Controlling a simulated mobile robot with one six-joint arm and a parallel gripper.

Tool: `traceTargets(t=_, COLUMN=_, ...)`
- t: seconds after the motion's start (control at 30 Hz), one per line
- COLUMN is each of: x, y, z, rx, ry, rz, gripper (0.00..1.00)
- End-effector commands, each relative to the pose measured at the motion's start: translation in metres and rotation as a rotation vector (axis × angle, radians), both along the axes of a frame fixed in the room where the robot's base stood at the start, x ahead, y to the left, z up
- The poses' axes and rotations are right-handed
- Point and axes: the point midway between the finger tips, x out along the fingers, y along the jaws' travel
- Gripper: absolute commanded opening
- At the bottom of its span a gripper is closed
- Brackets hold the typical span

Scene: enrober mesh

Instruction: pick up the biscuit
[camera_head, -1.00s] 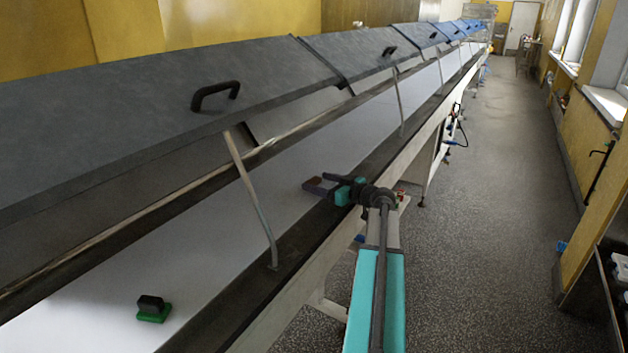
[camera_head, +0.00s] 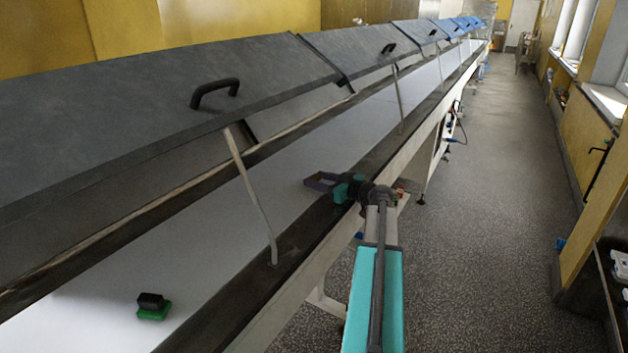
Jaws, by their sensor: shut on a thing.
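My gripper (camera_head: 321,181) is at the end of my arm, over the near edge of the white belt (camera_head: 225,225) in the middle of the view. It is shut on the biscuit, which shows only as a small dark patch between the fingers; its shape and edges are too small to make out. I cannot tell for sure whether the biscuit is clear of the belt.
A small black block on a green base (camera_head: 152,307) sits on the belt at the lower left. Raised grey covers (camera_head: 150,95) on thin struts (camera_head: 250,195) run above the belt. The dark near rail (camera_head: 300,240) borders it. The speckled floor at right is clear.

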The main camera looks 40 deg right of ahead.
Motion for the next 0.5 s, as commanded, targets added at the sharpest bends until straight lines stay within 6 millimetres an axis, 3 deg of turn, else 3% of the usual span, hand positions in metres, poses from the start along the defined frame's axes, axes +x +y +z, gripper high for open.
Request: traceTargets(t=0.5, x=0.0005, y=0.0004, z=0.0090, rx=-0.002, ry=-0.001, rz=0.001, gripper=0.35)
